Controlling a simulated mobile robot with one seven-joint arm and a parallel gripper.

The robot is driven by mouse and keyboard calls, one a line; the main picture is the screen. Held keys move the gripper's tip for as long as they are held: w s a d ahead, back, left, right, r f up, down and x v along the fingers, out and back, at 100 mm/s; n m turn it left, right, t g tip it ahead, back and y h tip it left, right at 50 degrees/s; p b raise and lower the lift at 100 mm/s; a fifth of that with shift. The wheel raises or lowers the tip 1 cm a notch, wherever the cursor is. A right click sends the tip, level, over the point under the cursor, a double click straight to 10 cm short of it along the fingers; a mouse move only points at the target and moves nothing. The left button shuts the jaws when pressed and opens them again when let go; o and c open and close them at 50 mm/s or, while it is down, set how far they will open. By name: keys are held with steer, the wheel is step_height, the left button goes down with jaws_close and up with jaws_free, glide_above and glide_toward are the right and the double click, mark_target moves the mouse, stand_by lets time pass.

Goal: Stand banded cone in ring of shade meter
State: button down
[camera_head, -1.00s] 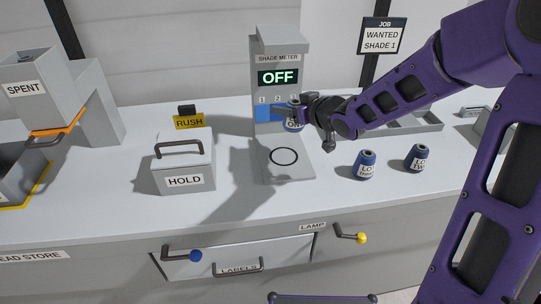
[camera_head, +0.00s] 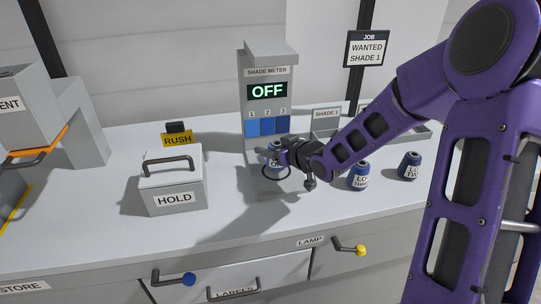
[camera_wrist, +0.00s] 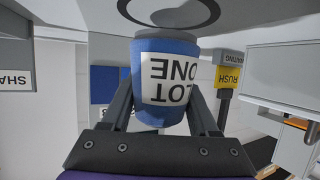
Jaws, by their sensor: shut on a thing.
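My gripper (camera_head: 284,158) is shut on a blue cone (camera_head: 273,150) with a white label. In the wrist view the cone (camera_wrist: 165,85) reads LOT ONE, upside down, between the two fingers (camera_wrist: 162,112). The shade meter (camera_head: 268,72) stands at the back with its screen reading OFF and blue swatches numbered 1 to 3. Its dark ring (camera_head: 264,174) lies on the plate before it, partly hidden by the cone and gripper. The ring also shows beyond the cone's base in the wrist view (camera_wrist: 168,22). I cannot tell whether the cone touches the plate.
Two more blue labelled cones (camera_head: 358,177) (camera_head: 409,166) stand to the right. A HOLD box (camera_head: 173,181) with a handle and a RUSH sign (camera_head: 177,140) stand left. A sign (camera_head: 367,50) reads WANTED SHADE 1. Lever handles (camera_head: 349,248) line the counter front.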

steer(key=shift+f, duration=0.8)
steer(key=shift+f, duration=0.1)
steer(key=shift+c, duration=0.7)
jaws_free()
